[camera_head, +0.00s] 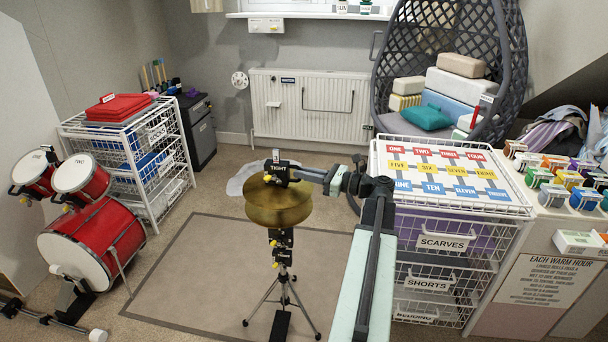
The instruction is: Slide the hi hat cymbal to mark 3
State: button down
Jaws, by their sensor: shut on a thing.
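The hi hat cymbal (277,207) is a brass-coloured pair of discs on a black tripod stand (283,291) in the middle of the view. A black block labelled "TIGHT" (280,167) sits on top of it, with a yellow knob beside it. My gripper (291,174) reaches in from the right and is shut at this block, just above the upper disc. The fingertips are small and partly hidden against the block. Another black block with yellow knobs (281,247) is on the stand below the cymbal. I cannot make out mark 3.
The stand is on a grey-brown mat (190,265). Red drums (92,245) and a white wire drawer rack (135,165) are at left. A white basket unit (455,243) is close at right, near my arm. Mat floor left of the stand is clear.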

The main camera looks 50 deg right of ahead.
jog(key=shift+r, duration=0.35)
jog(key=c, duration=1.5)
grip_release()
jog(key=v, duration=0.7)
jog(key=shift+s, duration=0.4)
